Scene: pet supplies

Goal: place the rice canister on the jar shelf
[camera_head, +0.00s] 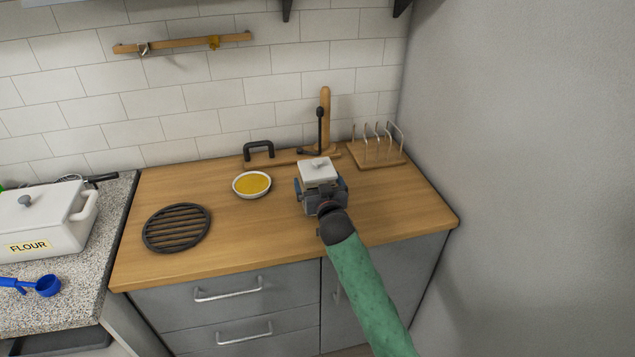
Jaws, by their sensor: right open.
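A white square canister (318,168) with a grey knob on its lid stands on the wooden counter, right of centre. It looks like the rice canister, but no label on it shows. My right gripper (321,186) is open at the canister, with a finger on its left and right sides; I cannot tell if they touch it. The gripper hides the canister's front and lower part. The jar shelf is not clearly in view; dark brackets (287,10) show at the top edge. My left gripper is not in view.
A white bowl (252,194) of yellow food and a black round trivet (177,228) lie left of the canister. A wooden rack (376,154) and an upright stand (325,115) are behind it. A FLOUR canister (58,222) and blue scoop (47,286) lie far left. A wall closes the right.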

